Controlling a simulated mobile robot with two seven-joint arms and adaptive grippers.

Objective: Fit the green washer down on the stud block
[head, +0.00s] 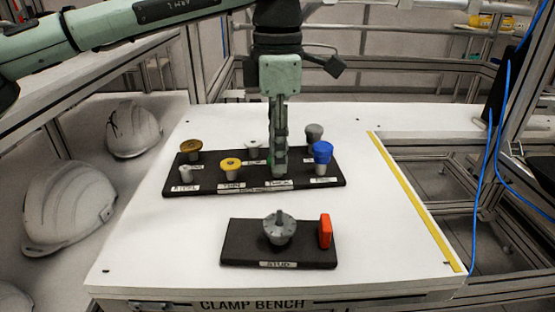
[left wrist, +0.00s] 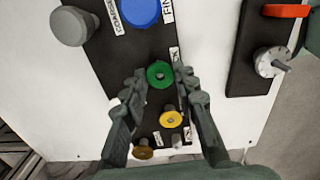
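The green washer (left wrist: 159,74) lies on the long dark rack; in the head view my left gripper mostly hides it. My left gripper (head: 279,172) comes down from above over the rack. In the left wrist view its two fingers (left wrist: 160,78) are apart, one on each side of the washer, with gaps visible. The stud block (head: 278,229) is a grey round base with an upright pin on a dark plate labelled STUD, nearer the front; it also shows in the left wrist view (left wrist: 268,62). My right gripper is not in view.
The rack (head: 330,180) also holds a yellow washer (head: 230,163), a brown-gold one (head: 191,147), a blue one (head: 322,149) and grey posts. An orange-red block (head: 325,231) stands right of the stud. A yellow strip (head: 415,200) marks the bench's right side.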

